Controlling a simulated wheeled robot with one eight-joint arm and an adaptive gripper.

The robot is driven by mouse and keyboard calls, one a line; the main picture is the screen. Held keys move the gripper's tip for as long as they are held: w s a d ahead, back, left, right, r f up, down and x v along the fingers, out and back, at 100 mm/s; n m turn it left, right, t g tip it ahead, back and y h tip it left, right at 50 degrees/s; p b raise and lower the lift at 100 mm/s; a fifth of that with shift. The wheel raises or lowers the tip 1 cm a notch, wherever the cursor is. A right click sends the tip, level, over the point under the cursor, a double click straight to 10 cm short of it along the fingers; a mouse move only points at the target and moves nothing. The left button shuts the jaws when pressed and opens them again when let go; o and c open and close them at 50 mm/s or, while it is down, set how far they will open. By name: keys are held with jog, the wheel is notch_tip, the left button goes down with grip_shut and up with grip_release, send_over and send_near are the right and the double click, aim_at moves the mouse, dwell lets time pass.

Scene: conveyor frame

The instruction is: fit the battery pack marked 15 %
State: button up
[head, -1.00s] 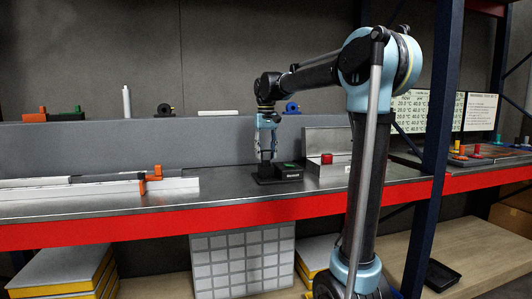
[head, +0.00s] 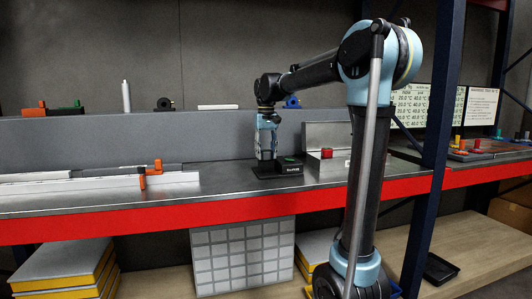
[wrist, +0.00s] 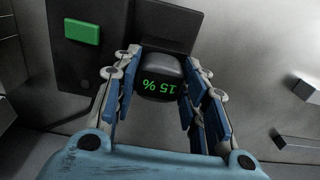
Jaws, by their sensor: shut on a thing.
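The battery pack (wrist: 160,72) is a dark rounded block with a green "15 %" on its end, upside down in the wrist view. My gripper (wrist: 160,105) has its blue-padded fingers on either side of the pack and is shut on it. The black station (wrist: 66,62), with a green rectangle (wrist: 82,30), lies just beyond the pack. In the head view my gripper (head: 265,155) points down over the left part of the black station (head: 290,170). The pack's lower end is hidden, so I cannot tell whether it is seated.
A grey box with a red button (head: 326,153) stands right of the station. A white rail with an orange clamp (head: 157,166) lies to the left on the metal bench (head: 225,180). A grey panel (head: 200,138) runs behind. A blue rack post (head: 436,130) stands at right.

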jog(key=shift+f, duration=0.1)
dwell(0.3)
jog(key=o, duration=1.1)
jog(key=shift+o, duration=0.2)
notch_tip(320, 180, up, 12)
jog(key=s+d+f+m+t, duration=0.1)
jog(key=s+d+f+m, duration=0.1)
jog(key=s+d+f, duration=1.5)
jog(key=s+f, duration=0.6)
jog(key=f, duration=0.3)
jog(key=s+d+f+m+t, duration=0.1)
jog(key=s+d+f, duration=0.1)
jog(key=s+f, duration=0.6)
notch_tip(320, 180, down, 4)
jog(key=shift+s+d, duration=0.25)
jog(key=shift+d, duration=0.15)
